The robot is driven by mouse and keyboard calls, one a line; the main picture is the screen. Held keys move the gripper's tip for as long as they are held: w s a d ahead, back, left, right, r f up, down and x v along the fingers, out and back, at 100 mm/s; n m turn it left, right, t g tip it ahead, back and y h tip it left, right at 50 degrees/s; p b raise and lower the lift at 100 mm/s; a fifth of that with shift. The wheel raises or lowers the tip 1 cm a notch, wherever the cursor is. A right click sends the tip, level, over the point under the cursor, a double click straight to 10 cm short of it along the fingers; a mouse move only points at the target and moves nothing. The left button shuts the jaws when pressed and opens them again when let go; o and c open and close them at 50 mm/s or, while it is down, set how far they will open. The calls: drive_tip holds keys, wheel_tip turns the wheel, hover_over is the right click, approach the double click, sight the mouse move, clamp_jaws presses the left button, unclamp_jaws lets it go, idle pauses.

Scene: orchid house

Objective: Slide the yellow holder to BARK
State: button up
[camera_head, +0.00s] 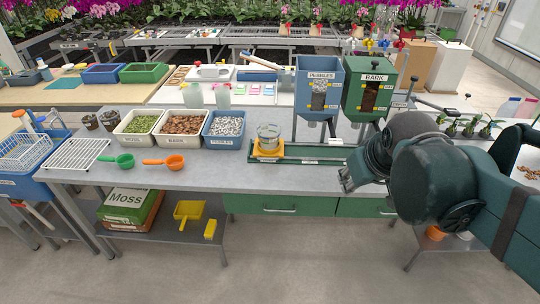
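The yellow holder (267,154) sits at the left end of a green rail (310,159) on the grey bench, with a clear glass container (268,137) on it. The green hopper labelled BARK (375,78) stands behind the rail, to the right of the holder. The blue-grey hopper labelled PEBBLES (318,75) stands between them. My gripper (345,182) is over the front edge of the bench, right of the holder and apart from it. Its fingers are small and dark here, and I cannot tell whether they are open.
Tubs of moss (138,139), bark (180,138) and pebbles (224,141) stand left of the holder. A green scoop (124,161) and an orange scoop (174,162) lie in front of them. The bench before the holder is clear.

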drive_tip(key=w+a+r+n+g+p, duration=0.1)
drive_tip(key=w+a+n, duration=0.3)
drive_tip(key=w, duration=0.7)
drive_tip(key=n+g+p, duration=0.3)
drive_tip(key=n+p, duration=0.1)
drive_tip(key=n, duration=0.7)
hover_over(270, 159)
drive_tip(key=s, duration=0.1)
wheel_tip(270, 159, down, 20)
drive_tip(key=shift+s, duration=0.15)
drive_tip(key=shift+f, duration=0.1)
drive_tip(key=shift+f, duration=0.15)
drive_tip(key=shift+w+f, duration=0.25)
drive_tip(key=shift+f, duration=1)
drive_tip(key=shift+w+f, duration=0.2)
drive_tip(key=shift+f, duration=1)
drive_tip(key=shift+w+f, duration=0.25)
drive_tip(key=shift+f, duration=1)
drive_tip(key=shift+c, duration=0.7)
